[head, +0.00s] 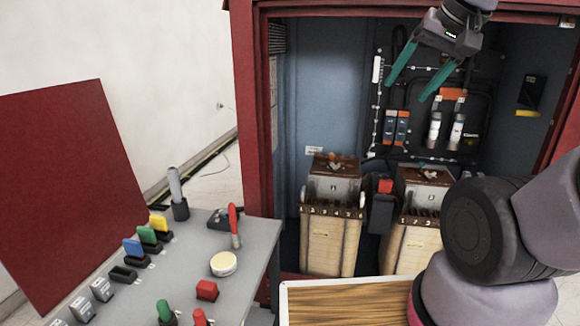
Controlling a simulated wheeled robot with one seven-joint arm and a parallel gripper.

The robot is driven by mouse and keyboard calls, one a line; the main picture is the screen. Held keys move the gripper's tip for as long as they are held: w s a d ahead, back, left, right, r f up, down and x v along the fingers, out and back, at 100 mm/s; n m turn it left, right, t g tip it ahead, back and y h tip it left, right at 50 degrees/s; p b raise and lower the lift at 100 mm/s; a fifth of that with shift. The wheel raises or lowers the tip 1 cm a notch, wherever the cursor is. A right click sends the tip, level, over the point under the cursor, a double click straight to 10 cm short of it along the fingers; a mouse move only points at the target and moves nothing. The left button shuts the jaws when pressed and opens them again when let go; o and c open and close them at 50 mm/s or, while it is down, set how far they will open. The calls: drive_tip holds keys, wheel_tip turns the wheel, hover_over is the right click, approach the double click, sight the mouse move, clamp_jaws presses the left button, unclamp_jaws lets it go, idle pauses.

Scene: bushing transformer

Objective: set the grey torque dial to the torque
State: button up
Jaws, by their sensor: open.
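I cannot tell for certain which thing is the grey torque dial. A pale round disc (223,264), perhaps a dial, lies on the grey bench at lower left, but any marks on it are too small to read. A grey upright handle (176,185) stands in a dark holder at the bench's back edge. My gripper (405,94) is at upper right, in front of the open cabinet. Its green fingers are apart with nothing between them, and it is far from the bench.
The grey bench (255,240) carries a red-handled tool (234,222), a red block (207,290) and coloured blocks. The red-framed cabinet (251,150) holds two ribbed transformers (331,238). A wooden-topped surface (345,303) is in front. My arm covers the lower right.

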drive_tip(key=w+a+r+n+g, duration=0.1)
drive_tip(key=w+a+n, duration=0.25)
drive_tip(key=w, duration=0.45)
drive_tip(key=w+a+n+g, duration=0.2)
drive_tip(key=w+a, duration=0.3)
drive_tip(key=w, duration=0.3)
drive_tip(key=w+a+f+n+g, duration=0.1)
drive_tip(key=w+a+f+n, duration=0.35)
drive_tip(key=w+a, duration=0.35)
drive_tip(key=n+g+h, duration=0.2)
drive_tip(key=n+g, duration=0.1)
drive_tip(key=n, duration=0.6)
hover_over(223, 210)
wheel_tip(223, 210, down, 30)
drive_tip(key=r, duration=0.1)
wheel_tip(223, 210, down, 13)
drive_tip(key=shift+r, duration=0.15)
clamp_jaws()
